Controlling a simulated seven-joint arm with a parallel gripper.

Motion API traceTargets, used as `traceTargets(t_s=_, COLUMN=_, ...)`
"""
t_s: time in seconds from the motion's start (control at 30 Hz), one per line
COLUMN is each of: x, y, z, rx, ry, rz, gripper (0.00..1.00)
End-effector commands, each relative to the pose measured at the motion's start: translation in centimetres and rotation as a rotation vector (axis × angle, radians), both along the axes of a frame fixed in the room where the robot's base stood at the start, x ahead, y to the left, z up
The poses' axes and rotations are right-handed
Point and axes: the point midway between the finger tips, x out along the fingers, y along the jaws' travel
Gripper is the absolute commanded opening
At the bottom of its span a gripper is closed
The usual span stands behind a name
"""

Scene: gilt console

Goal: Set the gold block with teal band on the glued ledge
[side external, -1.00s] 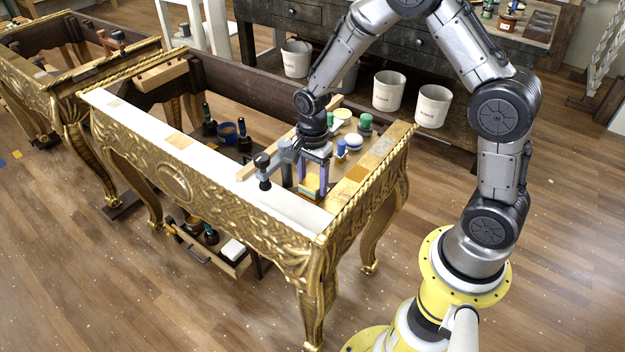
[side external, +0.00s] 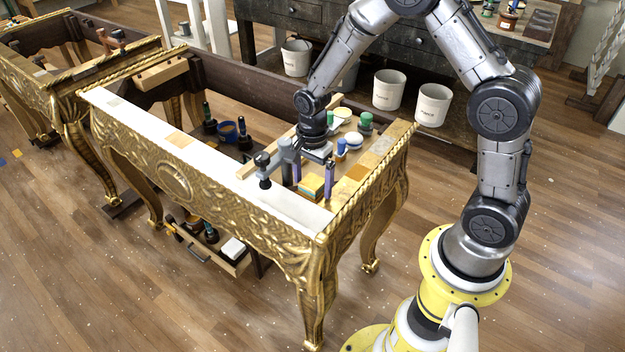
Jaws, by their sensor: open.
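The gold block with teal band (side external: 311,187) sits at the near right inner corner of the gilt console (side external: 255,218), between the white front rail and the wooden right rail. My gripper (side external: 313,178) is open, pointing down, with one purple finger on each side of the block. Gaps show between the fingers and the block. The surface under the block is mostly hidden, so I cannot tell the glued ledge apart from the rails and wood around it.
Dark-handled tools and a blue pot (side external: 228,131) are farther left inside the console.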

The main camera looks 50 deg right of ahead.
Motion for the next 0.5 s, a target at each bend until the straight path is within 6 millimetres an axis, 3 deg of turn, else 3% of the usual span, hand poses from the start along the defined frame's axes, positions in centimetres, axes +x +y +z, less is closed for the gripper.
traceTargets(t_s=0.27, x=0.1, y=0.0, z=1.0, rx=0.000, ry=-0.002, rz=0.000, gripper=0.96)
traceTargets(t_s=0.5, x=0.1, y=0.0, z=5.6, rx=0.000, ry=-0.007, rz=0.000, gripper=0.96)
